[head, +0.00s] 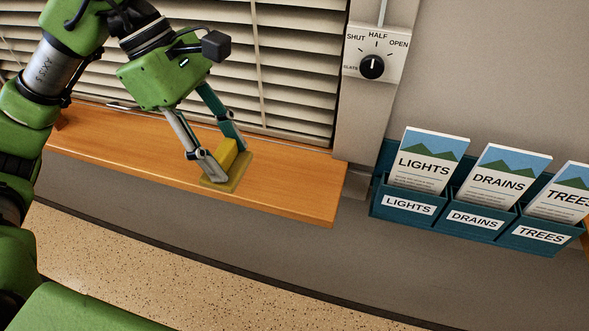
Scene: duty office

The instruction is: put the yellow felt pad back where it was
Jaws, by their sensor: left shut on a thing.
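The yellow felt pad (229,153) shows as a small upright yellow block between the fingers of my left gripper (222,159). The gripper is shut on it and points down at the wooden window sill (300,193). A flat olive-yellow square (238,171) lies on the sill right under the block and the fingertips. The block's lower end is at or just above this square; I cannot tell whether they touch or are one piece. The near finger hides part of the block. My right gripper is not in view.
Slatted blinds (290,70) stand close behind the sill. A dial (372,67) marked shut, half and open is on the wall to the right. A blue leaflet rack (440,219) hangs right of the sill's end. The sill's right part is clear.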

